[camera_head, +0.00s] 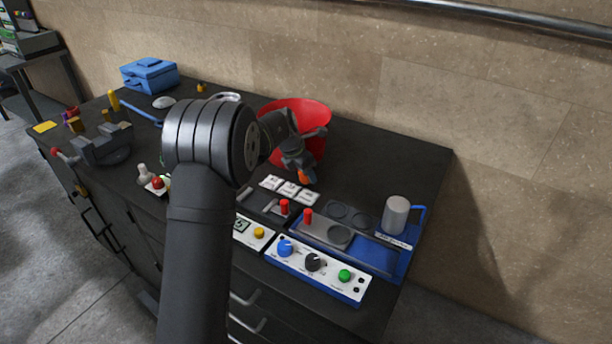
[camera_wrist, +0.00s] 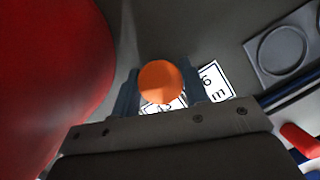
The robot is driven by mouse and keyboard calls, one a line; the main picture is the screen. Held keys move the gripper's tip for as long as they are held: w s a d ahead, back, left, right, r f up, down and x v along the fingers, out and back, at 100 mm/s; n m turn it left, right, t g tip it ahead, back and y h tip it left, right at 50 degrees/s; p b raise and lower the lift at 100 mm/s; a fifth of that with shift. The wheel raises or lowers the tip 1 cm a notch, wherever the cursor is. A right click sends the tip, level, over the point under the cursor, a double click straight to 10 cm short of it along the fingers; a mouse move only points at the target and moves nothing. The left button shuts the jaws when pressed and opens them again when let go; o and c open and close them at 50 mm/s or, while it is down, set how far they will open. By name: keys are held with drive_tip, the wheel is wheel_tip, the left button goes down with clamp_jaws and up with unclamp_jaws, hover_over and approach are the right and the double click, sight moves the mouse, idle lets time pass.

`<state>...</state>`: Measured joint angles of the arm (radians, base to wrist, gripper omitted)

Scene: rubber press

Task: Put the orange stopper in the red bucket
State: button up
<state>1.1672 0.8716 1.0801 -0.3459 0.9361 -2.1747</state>
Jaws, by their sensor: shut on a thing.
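The orange stopper (camera_wrist: 160,82) is held between the two fingers of my gripper (camera_wrist: 158,90) in the wrist view. In the head view my gripper (camera_head: 300,172) points down, with the stopper (camera_head: 305,176) showing at its tips. The gripper is in front of the red bucket (camera_head: 312,112), which stands on the dark bench top. In the wrist view the bucket (camera_wrist: 50,70) fills the left side, beside the stopper. The stopper is outside the bucket's rim. My arm hides part of the bucket's left side.
White number cards (camera_head: 289,190) lie below my gripper. A blue-framed press panel (camera_head: 316,265) with knobs and a grey cylinder (camera_head: 396,214) are at the right. A vise (camera_head: 103,145) and a blue toolbox (camera_head: 149,75) are at the left. The bench right of the bucket is clear.

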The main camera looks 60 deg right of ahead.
wheel_tip(320, 180, up, 3)
drive_tip(key=shift+f, duration=0.1)
drive_tip(key=s+a+r, duration=0.2)
drive_tip(key=s+r, duration=0.4)
drive_tip(key=s, duration=0.4)
drive_tip(key=w+d+r, duration=0.2)
drive_tip(key=w+d, duration=0.1)
drive_tip(key=w, duration=0.1)
drive_tip(key=w+d+r+n, duration=0.1)
drive_tip(key=w+d+r, duration=0.1)
drive_tip(key=w+d, duration=0.1)
drive_tip(key=w+d+r+n, duration=0.1)
drive_tip(key=w+d+r, duration=0.2)
drive_tip(key=w, duration=0.1)
drive_tip(key=shift+w+r+t, duration=0.1)
drive_tip(key=shift+w+t, duration=0.25)
drive_tip(key=shift+t, duration=0.05)
drive_tip(key=w+d+f+n, duration=0.1)
drive_tip(key=w+f, duration=0.2)
drive_tip(key=f, duration=0.1)
drive_tip(key=w+d+f, duration=0.1)
drive_tip(key=w+f, duration=0.2)
drive_tip(key=f, duration=0.1)
drive_tip(key=w+d+f+n+t, duration=0.1)
drive_tip(key=w+f, duration=0.2)
drive_tip(key=f, duration=0.1)
drive_tip(key=shift+w+d+n, duration=0.2)
drive_tip(key=shift+d+n, duration=0.1)
drive_tip(key=shift+f, duration=2.15)
drive_tip(key=shift+f, duration=0.1)
